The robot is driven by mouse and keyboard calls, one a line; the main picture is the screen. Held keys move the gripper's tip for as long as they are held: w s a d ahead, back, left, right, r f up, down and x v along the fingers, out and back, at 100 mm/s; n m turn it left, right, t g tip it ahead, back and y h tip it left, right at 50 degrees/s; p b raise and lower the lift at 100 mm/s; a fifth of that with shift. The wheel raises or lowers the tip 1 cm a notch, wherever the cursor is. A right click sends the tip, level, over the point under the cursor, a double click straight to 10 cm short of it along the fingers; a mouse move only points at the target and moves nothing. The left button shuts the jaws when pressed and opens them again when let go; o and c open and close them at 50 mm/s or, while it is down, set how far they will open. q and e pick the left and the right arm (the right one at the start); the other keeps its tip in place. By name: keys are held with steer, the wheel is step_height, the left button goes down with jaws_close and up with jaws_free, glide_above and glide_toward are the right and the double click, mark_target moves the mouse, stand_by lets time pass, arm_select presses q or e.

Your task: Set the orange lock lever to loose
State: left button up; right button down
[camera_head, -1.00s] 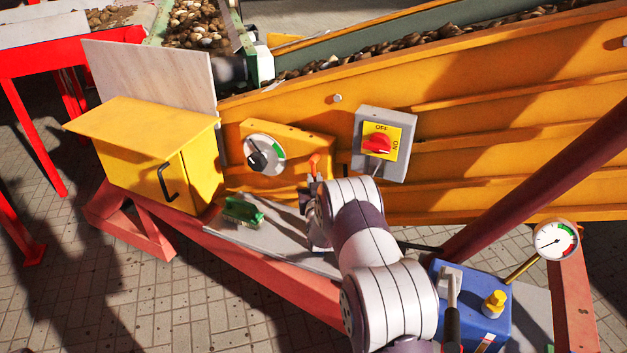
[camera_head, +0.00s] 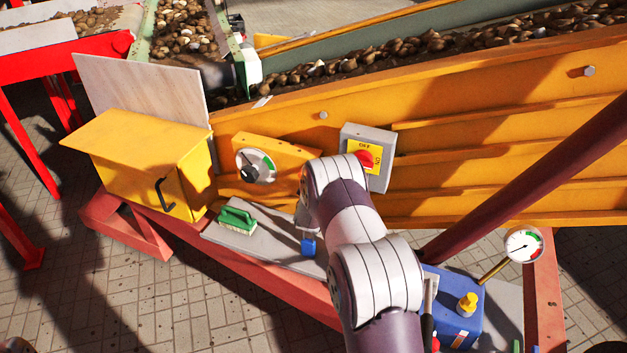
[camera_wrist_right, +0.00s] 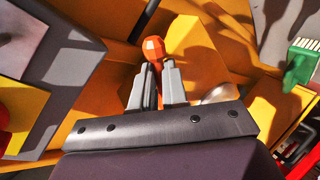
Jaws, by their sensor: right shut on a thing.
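The orange lock lever (camera_wrist_right: 154,50) shows in the right wrist view, with its rounded knob standing up between the two grey fingers of my right gripper (camera_wrist_right: 156,80). The fingers are closed on the lever's stem below the knob. In the head view my right arm covers the lever and the gripper. The round dial with a black knob (camera_head: 256,166) is on the yellow plate to the left of my arm. Any loose or locked marking by the lever cannot be seen. My left gripper is not in view.
A grey switch box (camera_head: 380,180) with a red knob is right behind my arm. A green brush (camera_head: 238,218) lies on the grey shelf (camera_head: 275,250), left of a small blue object (camera_head: 308,246). A blue tank (camera_head: 455,325) and a gauge (camera_head: 523,245) stand at lower right.

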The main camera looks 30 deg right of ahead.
steer(key=shift+s+d+r+n+g+h+p, duration=0.1)
steer(key=shift+r+n+g+h+p, duration=0.5)
steer(key=shift+p, duration=1.35)
steer(key=shift+s+d+r+n+g+h+p, duration=0.1)
steer(key=shift+r+n+g+p, duration=0.9)
steer(key=shift+p, duration=0.95)
steer(key=shift+f, duration=0.3)
steer(key=c, duration=1.4)
jaws_free()
steer(key=shift+c, duration=0.2)
steer(key=shift+a, duration=0.1)
steer(key=v, duration=1.2)
steer(key=shift+s+a, duration=0.15)
steer(key=shift+s, duration=0.1)
